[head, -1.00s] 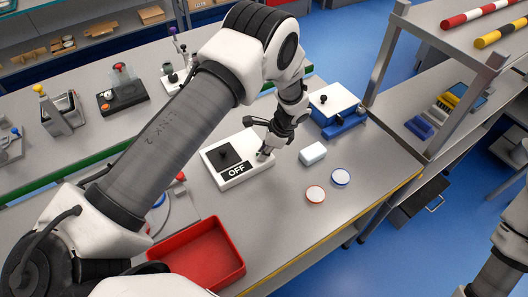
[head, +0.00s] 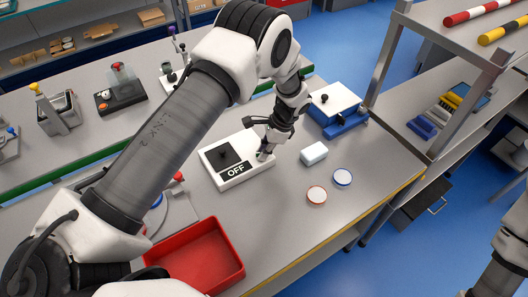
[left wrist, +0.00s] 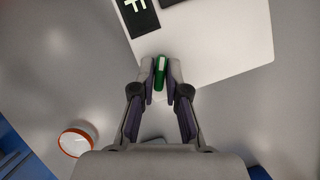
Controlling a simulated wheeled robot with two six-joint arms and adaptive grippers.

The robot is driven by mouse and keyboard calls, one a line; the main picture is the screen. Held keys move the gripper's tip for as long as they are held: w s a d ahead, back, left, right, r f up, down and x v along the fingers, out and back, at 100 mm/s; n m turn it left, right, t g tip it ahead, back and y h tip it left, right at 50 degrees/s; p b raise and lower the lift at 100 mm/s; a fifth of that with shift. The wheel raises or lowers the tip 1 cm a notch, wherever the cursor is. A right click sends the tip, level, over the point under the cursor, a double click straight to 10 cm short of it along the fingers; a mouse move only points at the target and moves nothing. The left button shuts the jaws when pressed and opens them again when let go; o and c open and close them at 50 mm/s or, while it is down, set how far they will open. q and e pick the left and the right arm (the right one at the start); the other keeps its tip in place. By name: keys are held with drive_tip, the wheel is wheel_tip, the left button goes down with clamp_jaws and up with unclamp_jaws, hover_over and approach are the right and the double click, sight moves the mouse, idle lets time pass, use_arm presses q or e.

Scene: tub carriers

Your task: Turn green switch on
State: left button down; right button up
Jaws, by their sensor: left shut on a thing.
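The white switch board (head: 240,138) lies on the grey bench, with a black square block (head: 223,154) and a black label reading OFF (head: 236,170). The green switch (left wrist: 160,70) stands near the board's edge, on the side away from the block. In the head view only a sliver of green (head: 259,156) shows beside the fingers. My left gripper (head: 264,151) reaches down over this end of the board. In the left wrist view its fingertips (left wrist: 160,76) are shut on the green switch, one on each side. My right gripper is outside the views.
A blue device (head: 340,108) stands behind. A red tray (head: 205,255) is at the front; bare bench lies between.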

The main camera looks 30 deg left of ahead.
use_arm(q)
drive_tip(key=shift+s+a+f+n+g+h+b, duration=0.1)
drive_tip(key=shift+n+g+h+b, duration=0.25)
drive_tip(key=shift+n+b, duration=0.55)
drive_tip(key=shift+f+n+g+h+b, duration=0.1)
drive_tip(key=shift+n+g+h+b, duration=0.25)
drive_tip(key=shift+n, duration=1.05)
idle(1.3)
idle(0.5)
drive_tip(key=c, duration=1.2)
unclamp_jaws()
drive_tip(key=shift+r, duration=0.1)
drive_tip(key=shift+r, duration=0.1)
drive_tip(key=v, duration=1.2)
